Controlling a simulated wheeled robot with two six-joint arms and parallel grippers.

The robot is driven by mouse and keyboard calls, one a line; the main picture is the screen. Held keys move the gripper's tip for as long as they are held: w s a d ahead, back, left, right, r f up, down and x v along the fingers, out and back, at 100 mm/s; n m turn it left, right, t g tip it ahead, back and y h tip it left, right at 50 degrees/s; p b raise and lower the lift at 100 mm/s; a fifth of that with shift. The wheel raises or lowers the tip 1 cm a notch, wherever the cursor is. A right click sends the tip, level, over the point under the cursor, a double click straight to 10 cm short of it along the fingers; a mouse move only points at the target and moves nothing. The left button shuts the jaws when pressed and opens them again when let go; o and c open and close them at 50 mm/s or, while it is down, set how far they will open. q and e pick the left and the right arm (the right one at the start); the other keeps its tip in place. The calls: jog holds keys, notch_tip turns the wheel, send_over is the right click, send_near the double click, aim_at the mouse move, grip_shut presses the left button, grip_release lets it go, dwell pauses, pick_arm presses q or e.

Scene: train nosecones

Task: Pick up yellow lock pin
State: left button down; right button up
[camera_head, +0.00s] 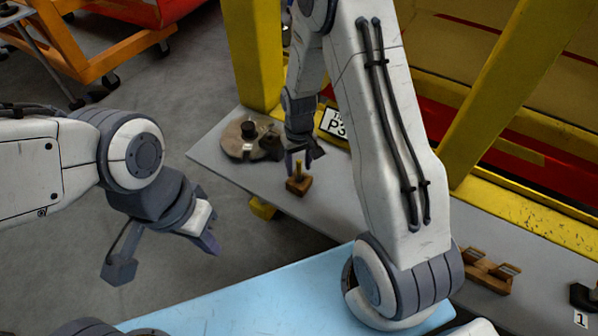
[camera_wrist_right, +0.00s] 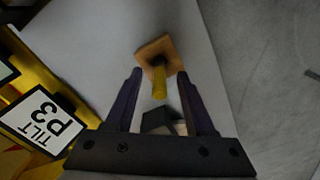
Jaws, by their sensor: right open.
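The yellow lock pin (camera_head: 298,167) stands in a small wooden block (camera_head: 299,186) on the grey shelf. In the right wrist view the yellow pin (camera_wrist_right: 159,84) points towards the camera from the orange-brown block (camera_wrist_right: 156,49). My right gripper (camera_head: 299,160) is open, its fingers pointing down at the pin. In the wrist view the pin lies between the two fingers of my right gripper (camera_wrist_right: 159,82), with visible gaps on both sides.
A round brown fixture (camera_head: 247,140) with a dark knob stands on the grey shelf (camera_head: 213,155). A "P3" sign (camera_head: 335,123) is behind. Yellow posts (camera_head: 254,60) flank the shelf. A wooden holder (camera_head: 487,272) lies at the right. A light-blue surface (camera_head: 270,292) is in front.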

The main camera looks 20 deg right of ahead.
grip_shut()
jog(key=shift+r, duration=0.2)
